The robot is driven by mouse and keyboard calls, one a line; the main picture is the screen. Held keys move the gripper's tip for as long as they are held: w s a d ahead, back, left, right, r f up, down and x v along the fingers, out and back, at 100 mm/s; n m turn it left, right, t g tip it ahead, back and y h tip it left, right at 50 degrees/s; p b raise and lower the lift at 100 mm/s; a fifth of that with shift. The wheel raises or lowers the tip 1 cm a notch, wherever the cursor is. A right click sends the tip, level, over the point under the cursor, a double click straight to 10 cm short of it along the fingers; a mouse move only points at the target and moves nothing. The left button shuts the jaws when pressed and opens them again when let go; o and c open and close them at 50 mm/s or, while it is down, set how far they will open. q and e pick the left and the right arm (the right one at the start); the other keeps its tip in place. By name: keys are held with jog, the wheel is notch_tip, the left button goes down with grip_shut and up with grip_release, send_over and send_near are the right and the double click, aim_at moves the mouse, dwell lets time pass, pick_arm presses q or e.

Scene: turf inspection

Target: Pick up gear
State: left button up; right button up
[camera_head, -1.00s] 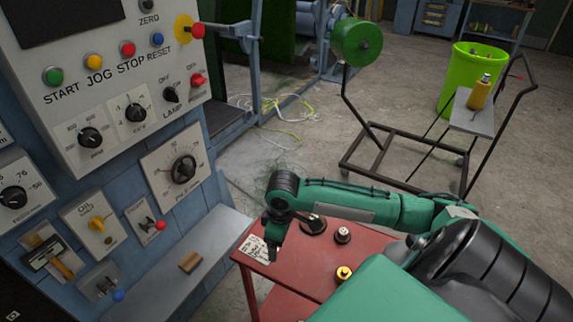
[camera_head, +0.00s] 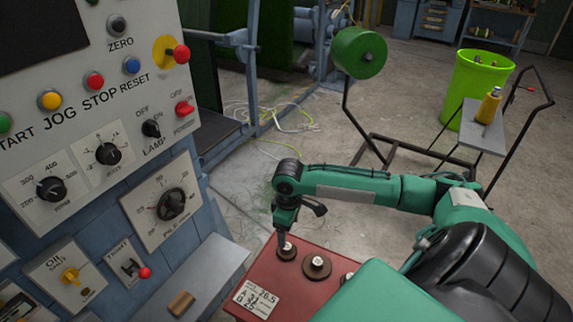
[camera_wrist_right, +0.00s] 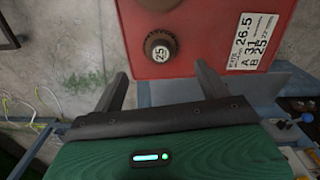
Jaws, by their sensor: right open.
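Several gears stand on the red table (camera_head: 232,305). A small dark gear (camera_head: 287,251) with a pale top is at its far edge. A wider brown gear (camera_head: 316,266) sits to its right, and another gear (camera_head: 347,278) is partly hidden by my arm. My right gripper (camera_head: 281,236) points down above the small dark gear. In the right wrist view the gripper (camera_wrist_right: 165,84) is open and empty, with a gear marked 25 (camera_wrist_right: 160,48) ahead between its fingers' lines. Part of another gear (camera_wrist_right: 160,4) shows at the top edge. My left gripper is out of view.
A printed card (camera_head: 257,299) lies on the table's left part. A control panel (camera_head: 120,170) with knobs and a grey ledge (camera_head: 215,265) stand close on the left. A wheeled frame with a green drum (camera_head: 358,52) and a lime bin (camera_head: 475,85) stand behind on open floor.

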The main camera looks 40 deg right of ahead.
send_over(287, 247)
notch_tip(287, 247, down, 4)
jog(key=shift+s+d+f, duration=0.1)
jog(key=shift+d, duration=0.05)
jog(key=shift+d+f, duration=0.1)
jog(key=shift+f, duration=0.1)
jog(key=shift+f+p, duration=0.25)
jog(key=shift+p, duration=0.1)
notch_tip(287, 247, down, 4)
jog(key=shift+f+p, duration=0.15)
jog(key=shift+p, duration=0.55)
jog(key=shift+w+f, duration=0.2)
jog(key=shift+c, duration=1)
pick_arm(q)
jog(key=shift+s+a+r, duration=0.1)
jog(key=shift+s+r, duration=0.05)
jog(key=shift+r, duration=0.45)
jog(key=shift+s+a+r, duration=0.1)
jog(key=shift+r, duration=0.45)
pick_arm(e)
jog(key=c, duration=0.9)
jog(key=shift+r, duration=0.1)
